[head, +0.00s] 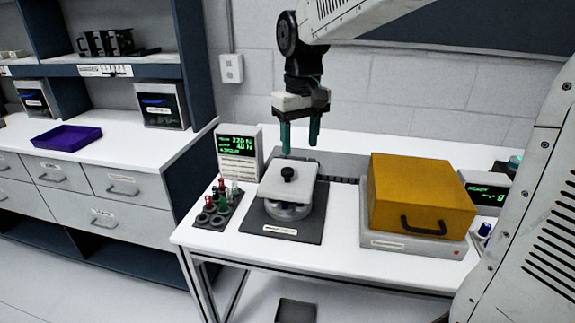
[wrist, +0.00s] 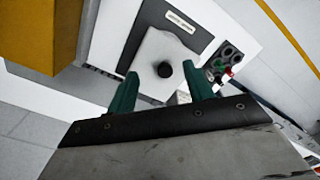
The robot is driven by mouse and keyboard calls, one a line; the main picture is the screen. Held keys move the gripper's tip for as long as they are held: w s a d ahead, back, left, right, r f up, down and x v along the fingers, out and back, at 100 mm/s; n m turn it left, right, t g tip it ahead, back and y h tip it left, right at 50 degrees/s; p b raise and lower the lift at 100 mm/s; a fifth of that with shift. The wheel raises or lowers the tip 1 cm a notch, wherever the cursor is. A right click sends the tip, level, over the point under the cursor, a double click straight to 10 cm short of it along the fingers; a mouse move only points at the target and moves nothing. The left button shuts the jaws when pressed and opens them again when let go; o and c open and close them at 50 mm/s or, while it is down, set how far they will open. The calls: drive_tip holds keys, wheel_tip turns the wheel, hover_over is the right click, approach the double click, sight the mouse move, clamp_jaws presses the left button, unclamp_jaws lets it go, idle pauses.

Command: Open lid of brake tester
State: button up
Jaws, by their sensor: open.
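Two lidded devices stand on the white table, and I cannot read their labels to tell which is the brake tester. One has a yellow-orange box-shaped cover (head: 415,188) with a black front handle (head: 423,226) on a grey base (head: 385,240); the cover sits down. The other has a pale square plate (head: 285,190) with a black knob (head: 288,173) over a round base on a dark mat. My gripper (head: 299,145) is open and empty, above and behind the knob. In the wrist view, the knob (wrist: 164,69) appears between my fingertips (wrist: 161,80), apart from them; the orange cover (wrist: 45,35) is at upper left.
A display unit (head: 239,152) stands at the back left, with a small rack of coloured parts (head: 217,208) in front. Another display (head: 487,192) is right of the orange cover. A side bench holds a purple tray (head: 67,137).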

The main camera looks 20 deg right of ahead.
hover_over(287, 170)
drive_tip(key=shift+s+f, duration=0.2)
drive_tip(key=shift+f, duration=0.75)
drive_tip(key=shift+w+f, duration=0.15)
drive_tip(key=shift+f, duration=0.1)
wheel_tip(287, 170, down, 8)
drive_tip(key=shift+r, duration=0.25)
clamp_jaws()
